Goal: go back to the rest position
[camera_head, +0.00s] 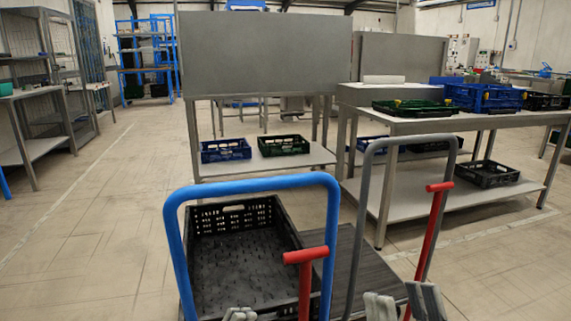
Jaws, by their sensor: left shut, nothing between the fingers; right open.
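My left gripper (240,314) shows only its fingertips at the bottom edge, in front of the black crate. The fingertips are together and hold nothing. My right gripper (404,305) is at the bottom, right of centre, with its two fingers spread apart and nothing between them. Most of both arms lies outside the view. An empty black crate (232,212) stands behind a blue push handle (250,185). A dark platform (345,262) lies to its right behind a grey push handle (366,190).
Red T-shaped handles (305,256) and (439,187) rise close to the grippers. A workbench (385,127) at right bears green and blue crates (485,97). A lower shelf (265,162) holds a blue crate (226,150) and a green crate (283,145). Floor at left is clear.

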